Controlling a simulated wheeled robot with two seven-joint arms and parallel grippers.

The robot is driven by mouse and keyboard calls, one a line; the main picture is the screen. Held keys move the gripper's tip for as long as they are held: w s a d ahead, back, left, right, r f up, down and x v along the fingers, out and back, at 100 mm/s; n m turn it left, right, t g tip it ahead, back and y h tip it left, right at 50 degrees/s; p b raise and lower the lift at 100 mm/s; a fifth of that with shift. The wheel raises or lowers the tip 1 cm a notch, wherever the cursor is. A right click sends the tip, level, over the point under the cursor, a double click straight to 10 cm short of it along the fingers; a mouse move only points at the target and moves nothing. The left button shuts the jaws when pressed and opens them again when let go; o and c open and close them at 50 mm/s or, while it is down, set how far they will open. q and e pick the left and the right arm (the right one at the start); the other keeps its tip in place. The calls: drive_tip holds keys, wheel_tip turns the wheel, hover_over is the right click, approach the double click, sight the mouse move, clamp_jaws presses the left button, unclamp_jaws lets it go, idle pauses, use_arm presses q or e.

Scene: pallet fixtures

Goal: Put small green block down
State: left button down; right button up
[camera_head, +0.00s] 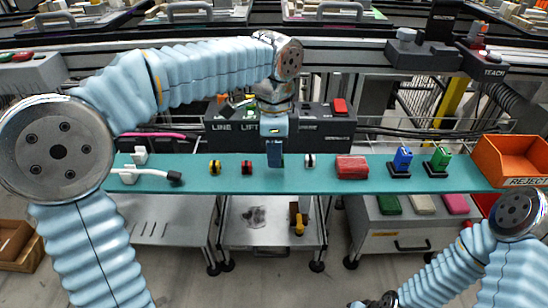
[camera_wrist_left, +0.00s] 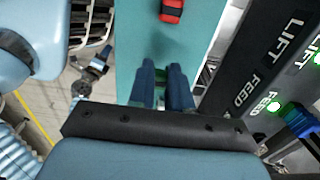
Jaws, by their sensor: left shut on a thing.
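My left gripper (camera_head: 275,160) points down at the middle of the teal shelf (camera_head: 225,182), its fingers at the shelf. In the left wrist view its two blue fingers (camera_wrist_left: 163,80) are close together with the small green block (camera_wrist_left: 162,83) between them. Only a sliver of the block shows there, and the fingers hide it in the head view. I cannot tell whether the block touches the shelf. My right arm shows at the lower right; its gripper is out of the picture.
On the shelf, a red-and-black piece (camera_head: 247,168) and a yellow-and-black piece (camera_head: 215,167) lie left of the gripper. A white-and-black piece (camera_head: 310,160) and a red block (camera_head: 352,167) lie right. Farther right are blue (camera_head: 402,160) and green (camera_head: 439,160) pieces and an orange reject bin (camera_head: 487,160).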

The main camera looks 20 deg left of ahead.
use_arm(q)
drive_tip(key=shift+f, duration=0.85)
drive_tip(key=shift+f, duration=0.1)
drive_tip(key=c, duration=1.1)
unclamp_jaws()
drive_tip(key=shift+o, duration=0.2)
wheel_tip(320, 180, up, 12)
drive_tip(key=p, duration=0.2)
